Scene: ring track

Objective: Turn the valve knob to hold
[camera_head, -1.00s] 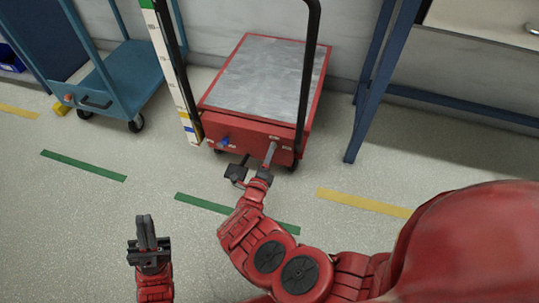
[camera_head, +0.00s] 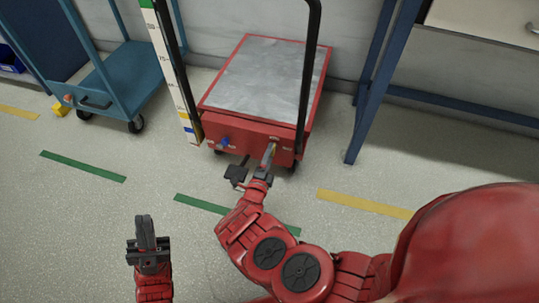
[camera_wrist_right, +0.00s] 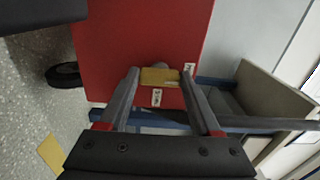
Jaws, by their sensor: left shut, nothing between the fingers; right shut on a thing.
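The red lift cart (camera_head: 232,129) stands ahead, with a blue knob (camera_head: 225,141) at the left of its front face. My right gripper (camera_head: 269,153) is at the right part of that face. In the right wrist view its fingers (camera_wrist_right: 160,80) are shut on a yellow knob (camera_wrist_right: 160,75), with small white labels (camera_wrist_right: 157,97) around it. In the head view only a sliver of this knob (camera_head: 274,147) shows; the label text is too small to read. My left gripper (camera_head: 144,232) is shut and empty, low at the left, away from the cart.
A black pedal (camera_head: 236,174) sticks out below the cart's front. A black handle bar (camera_head: 308,75) rises in front of the cart's grey top. A blue trolley (camera_head: 125,80) stands at the left and a blue-legged bench (camera_head: 370,85) at the right. The floor between is clear.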

